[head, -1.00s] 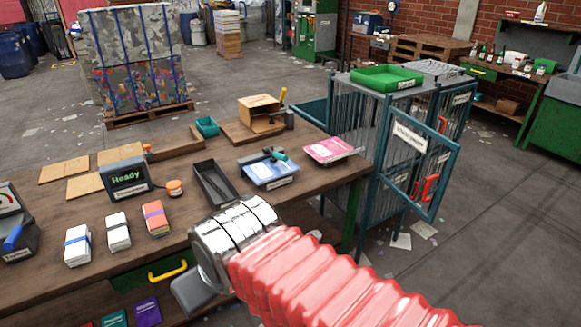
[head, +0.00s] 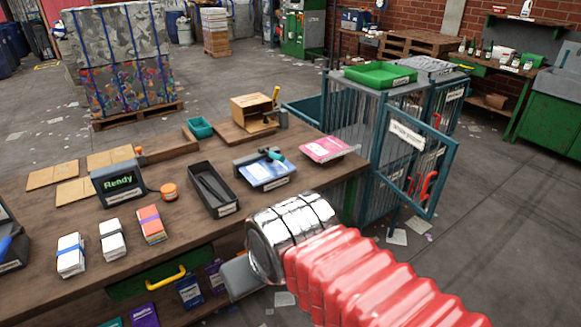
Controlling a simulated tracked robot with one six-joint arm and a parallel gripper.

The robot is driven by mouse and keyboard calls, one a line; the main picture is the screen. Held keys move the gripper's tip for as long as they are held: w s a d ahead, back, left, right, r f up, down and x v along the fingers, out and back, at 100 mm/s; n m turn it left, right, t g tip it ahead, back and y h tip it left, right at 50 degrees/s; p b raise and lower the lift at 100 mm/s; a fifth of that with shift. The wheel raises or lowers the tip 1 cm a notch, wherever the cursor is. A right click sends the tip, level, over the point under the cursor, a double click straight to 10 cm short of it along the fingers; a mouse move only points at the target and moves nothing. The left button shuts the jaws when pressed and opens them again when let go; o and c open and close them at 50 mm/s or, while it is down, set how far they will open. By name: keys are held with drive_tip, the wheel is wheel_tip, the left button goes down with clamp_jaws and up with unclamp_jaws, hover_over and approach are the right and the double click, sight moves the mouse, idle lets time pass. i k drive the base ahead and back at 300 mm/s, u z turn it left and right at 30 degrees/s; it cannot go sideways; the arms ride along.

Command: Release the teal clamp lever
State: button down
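The teal clamp lever (head: 272,155) sits on top of a dark clamp at the back edge of a blue-and-white pad (head: 266,174) on the workbench. The clamp appears to press on the pad's far edge; its exact angle is too small to tell. My gripper (head: 240,279) shows only as a grey part below the chrome wrist of my red-sleeved arm, at the front edge of the bench. It is apart from the lever, nearer the camera and lower in the picture. Its fingertips are hidden or unclear, so I cannot tell its opening.
On the bench (head: 185,236), a black tray (head: 213,190) stands left of the pad and a pink pad (head: 327,149) right. A wooden box (head: 253,112) and teal bin (head: 200,128) lie behind. A wire cage (head: 365,150) with an open door stands at right.

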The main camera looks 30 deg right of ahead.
sight(271, 155)
drive_tip(key=u, duration=0.05)
drive_tip(key=i, duration=0.95)
drive_tip(key=z, duration=0.05)
